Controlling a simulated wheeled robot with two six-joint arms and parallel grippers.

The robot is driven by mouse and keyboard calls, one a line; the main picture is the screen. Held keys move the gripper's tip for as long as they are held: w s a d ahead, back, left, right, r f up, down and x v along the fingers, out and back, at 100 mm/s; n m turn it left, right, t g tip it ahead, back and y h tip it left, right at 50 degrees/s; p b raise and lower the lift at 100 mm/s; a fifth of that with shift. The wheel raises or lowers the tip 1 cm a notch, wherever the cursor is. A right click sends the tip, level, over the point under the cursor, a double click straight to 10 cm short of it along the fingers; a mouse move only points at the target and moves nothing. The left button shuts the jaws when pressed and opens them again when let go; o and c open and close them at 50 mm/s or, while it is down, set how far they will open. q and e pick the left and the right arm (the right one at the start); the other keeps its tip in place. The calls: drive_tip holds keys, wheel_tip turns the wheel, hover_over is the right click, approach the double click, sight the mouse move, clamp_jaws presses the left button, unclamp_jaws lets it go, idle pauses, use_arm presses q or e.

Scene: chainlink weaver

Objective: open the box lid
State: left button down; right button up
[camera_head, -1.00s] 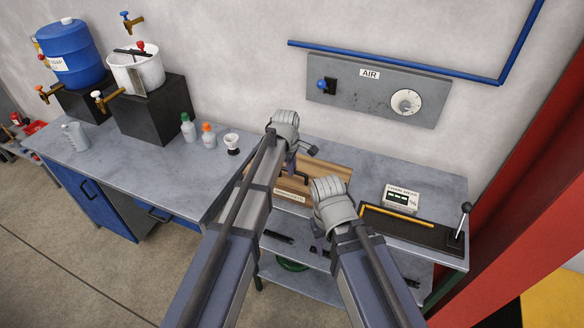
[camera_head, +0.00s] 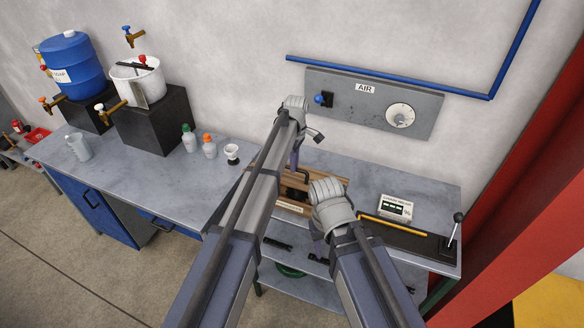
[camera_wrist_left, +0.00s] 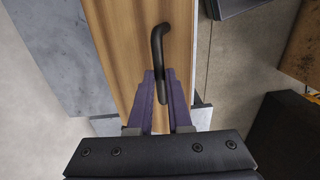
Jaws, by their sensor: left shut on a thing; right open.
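The wooden box (camera_head: 291,208) sits on the bench in the head view, partly hidden by my arms. A dark gap shows above its front, and its lid (camera_wrist_left: 112,35) appears raised, though my arm hides how far. The black bar handle (camera_wrist_left: 158,42) runs along the striped wood in the left wrist view. My left gripper (camera_head: 294,167) is shut on the handle; its purple fingers (camera_wrist_left: 163,82) close around the handle's near end. My right gripper (camera_head: 318,247) is open and empty in front of the box, mostly hidden by its own wrist.
A gauge display (camera_head: 396,207) and a black tool with a lever (camera_head: 408,238) stand right of the box. A small white cup (camera_head: 232,153) and two bottles (camera_head: 208,147) stand left. The grey air panel (camera_head: 372,103) is on the wall behind. Shelves lie below.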

use_arm(q)
drive_tip(key=shift+w+d+r+p, duration=0.25)
drive_tip(key=shift+w+r, duration=0.15)
drive_tip(key=shift+w, duration=0.15)
drive_tip(key=shift+w+d+r+p, duration=0.15)
drive_tip(key=shift+w+r+p, duration=0.2)
drive_tip(key=shift+w, duration=0.25)
drive_tip(key=shift+w+d+r+p, duration=0.2)
drive_tip(key=shift+w+r, duration=0.25)
drive_tip(key=shift+w, duration=0.1)
drive_tip(key=c, duration=1.2)
unclamp_jaws()
drive_tip(key=shift+f, duration=0.1)
drive_tip(key=o, duration=0.3)
drive_tip(key=shift+w+d+f, duration=0.1)
drive_tip(key=shift+w+f, duration=0.05)
drive_tip(key=shift+w, duration=0.15)
drive_tip(key=shift+o, duration=0.3)
drive_tip(key=shift+s, duration=0.15)
drive_tip(key=shift+r, duration=0.2)
